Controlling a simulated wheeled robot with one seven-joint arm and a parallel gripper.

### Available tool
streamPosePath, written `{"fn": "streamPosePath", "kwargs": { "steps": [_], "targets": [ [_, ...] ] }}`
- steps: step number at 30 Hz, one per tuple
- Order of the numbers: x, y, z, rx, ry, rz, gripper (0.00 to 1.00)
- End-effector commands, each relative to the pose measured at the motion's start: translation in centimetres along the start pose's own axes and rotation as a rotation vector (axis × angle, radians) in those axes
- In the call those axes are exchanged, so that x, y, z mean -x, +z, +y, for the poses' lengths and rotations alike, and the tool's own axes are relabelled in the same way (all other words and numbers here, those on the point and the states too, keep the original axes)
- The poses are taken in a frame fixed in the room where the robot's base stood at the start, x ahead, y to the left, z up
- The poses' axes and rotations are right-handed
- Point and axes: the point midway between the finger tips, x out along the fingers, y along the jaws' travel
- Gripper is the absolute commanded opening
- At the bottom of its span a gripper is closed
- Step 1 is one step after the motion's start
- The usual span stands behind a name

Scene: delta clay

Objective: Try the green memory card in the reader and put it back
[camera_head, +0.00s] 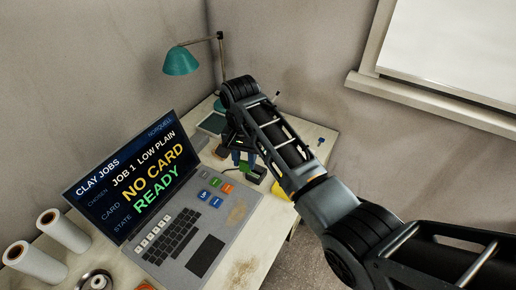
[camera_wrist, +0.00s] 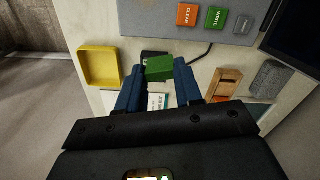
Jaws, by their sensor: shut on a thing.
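The green memory card (camera_wrist: 160,69) is between the two blue fingers of my gripper (camera_wrist: 159,86), which is shut on it. In the head view my gripper (camera_head: 244,160) points down over the desk beside the laptop, with a bit of green at its tips. The dark card reader (camera_head: 257,174) sits just by the fingertips. In the wrist view the reader (camera_wrist: 150,54) is partly hidden behind the card, with a cable running towards the laptop. I cannot tell whether they touch. The laptop screen (camera_head: 133,172) reads "NO CARD" and "READY".
A yellow tray (camera_wrist: 82,66) lies left of the reader in the wrist view. A wooden holder (camera_wrist: 229,78) and a grey block (camera_wrist: 270,79) lie to the right. A teal lamp (camera_head: 181,61) stands behind, and white rolls (camera_head: 64,232) stand left of the laptop.

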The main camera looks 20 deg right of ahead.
Motion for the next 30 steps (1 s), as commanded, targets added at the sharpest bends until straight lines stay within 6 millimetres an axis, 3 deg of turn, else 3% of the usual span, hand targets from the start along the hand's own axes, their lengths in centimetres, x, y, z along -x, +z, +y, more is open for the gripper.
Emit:
{"fn": "streamPosePath", "kwargs": {
  "steps": [3,9,17,30],
  "targets": [
    [0.3,-2.7,1.0,-0.132,0.001,0.002,0.07],
    [0.5,-4.6,2.1,-0.247,0.0,0.0,0.07],
    [-0.2,-4.8,2.2,-0.261,-0.001,-0.001,0.07],
    [-3.0,-4.7,2.2,-0.259,-0.001,-0.001,0.07]
  ]
}}
